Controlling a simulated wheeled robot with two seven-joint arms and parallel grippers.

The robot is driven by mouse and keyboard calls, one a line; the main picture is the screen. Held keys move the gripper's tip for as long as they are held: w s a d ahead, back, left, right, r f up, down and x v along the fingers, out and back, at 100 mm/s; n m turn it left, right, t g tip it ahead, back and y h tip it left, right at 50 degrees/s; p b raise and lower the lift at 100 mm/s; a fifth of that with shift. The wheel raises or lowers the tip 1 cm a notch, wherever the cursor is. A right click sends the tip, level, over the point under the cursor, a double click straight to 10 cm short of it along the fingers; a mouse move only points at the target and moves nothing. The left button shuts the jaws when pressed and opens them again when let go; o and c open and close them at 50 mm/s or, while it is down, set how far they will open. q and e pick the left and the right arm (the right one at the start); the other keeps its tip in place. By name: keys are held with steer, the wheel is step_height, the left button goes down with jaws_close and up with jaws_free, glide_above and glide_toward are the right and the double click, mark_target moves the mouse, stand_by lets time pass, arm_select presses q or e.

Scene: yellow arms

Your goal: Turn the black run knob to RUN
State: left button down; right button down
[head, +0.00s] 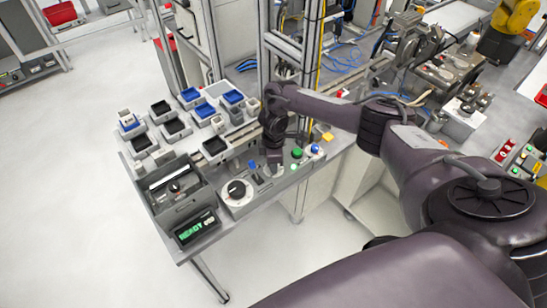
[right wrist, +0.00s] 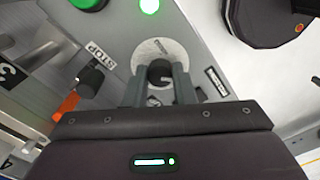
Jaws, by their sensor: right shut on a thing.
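The black run knob (right wrist: 160,71) sits on a round pale plate (right wrist: 146,57) in the right wrist view. My right gripper (right wrist: 159,85) has its two grey fingers on either side of the knob and is shut on it. A STOP label (right wrist: 101,55) stands left of the plate, and a small label (right wrist: 216,81) to its right is too small to read. In the head view my right gripper (head: 273,167) points down at the panel and hides the knob. My left gripper is not in view.
A larger black knob on a white disc (head: 237,190) is left of my gripper. A green button (head: 296,152) and a blue button (head: 314,149) are to its right. A display reading READY (head: 195,228) is at the front. Several small bins (head: 174,128) stand behind.

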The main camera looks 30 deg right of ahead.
steer(key=shift+d, duration=0.1)
stand_by(0.3)
steer(key=c, duration=1.2)
jaws_free()
steer(key=shift+r, duration=0.25)
step_height(320, 180, up, 7)
steer(key=shift+r+b, duration=0.2)
steer(key=shift+b, duration=0.2)
steer(key=shift+f, duration=0.1)
